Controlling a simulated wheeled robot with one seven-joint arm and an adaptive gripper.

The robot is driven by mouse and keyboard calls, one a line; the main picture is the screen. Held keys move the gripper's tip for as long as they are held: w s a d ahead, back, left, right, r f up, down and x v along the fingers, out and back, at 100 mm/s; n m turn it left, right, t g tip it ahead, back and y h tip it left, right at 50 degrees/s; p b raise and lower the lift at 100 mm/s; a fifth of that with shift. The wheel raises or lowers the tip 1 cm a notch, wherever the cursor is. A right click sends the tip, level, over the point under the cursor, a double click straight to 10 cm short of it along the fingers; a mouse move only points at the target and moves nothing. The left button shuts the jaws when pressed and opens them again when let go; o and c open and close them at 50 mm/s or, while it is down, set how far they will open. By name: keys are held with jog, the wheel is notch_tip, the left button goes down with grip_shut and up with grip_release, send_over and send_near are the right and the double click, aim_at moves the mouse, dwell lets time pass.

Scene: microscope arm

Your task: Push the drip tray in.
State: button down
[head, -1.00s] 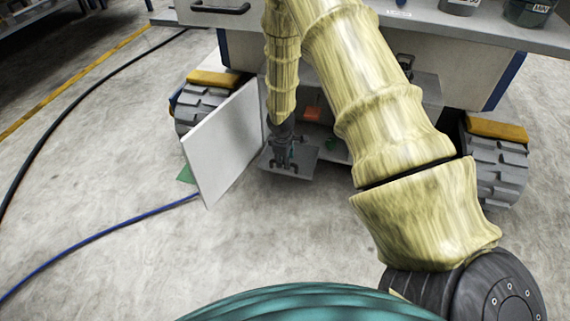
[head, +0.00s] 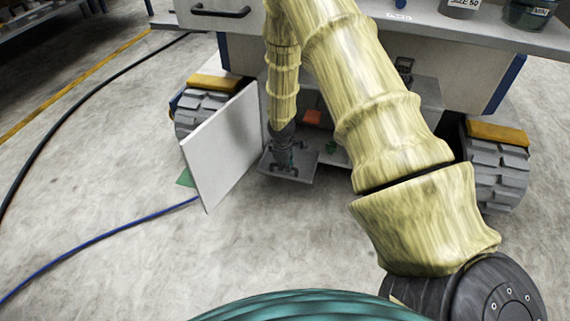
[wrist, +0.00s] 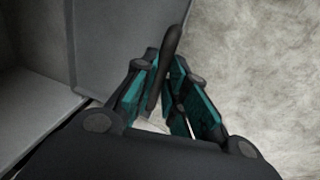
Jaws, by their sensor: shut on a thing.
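The drip tray (head: 303,163) is a flat grey tray low under the cart, sticking out past the open white door. My gripper (head: 284,160) is at its outer part, pointing down. In the wrist view, my gripper (wrist: 165,100) has its teal-padded fingers closed around a dark bar (wrist: 172,42), which looks like the tray's handle. A grey flat surface (wrist: 120,35), likely the tray, lies beside the bar. My forearm and gripper hide part of the tray in the head view.
The white door (head: 222,145) stands open left of the tray. The cart has chunky wheels (head: 497,165) on both sides. A blue hose (head: 120,229) lies on the floor at left. The concrete in front is clear.

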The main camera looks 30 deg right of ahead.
jog(key=shift+w+d+r+p, duration=0.2)
jog(key=shift+w+d+p, duration=0.05)
jog(key=shift+d+p, duration=0.1)
jog(key=w+d+p, duration=0.2)
jog(key=w+d, duration=0.1)
jog(key=d, duration=0.1)
jog(key=w+d+p, duration=0.3)
jog(key=w+d, duration=0.1)
jog(key=shift+f+p, duration=0.15)
jog(key=shift+p, duration=0.2)
jog(key=c, duration=1.5)
grip_release()
jog(key=shift+o, duration=0.2)
notch_tip(320, 180, up, 12)
jog(key=s+a, duration=0.1)
jog(key=shift+s+a+f, duration=0.15)
jog(key=shift+s+a, duration=0.1)
jog(key=shift+a, duration=0.15)
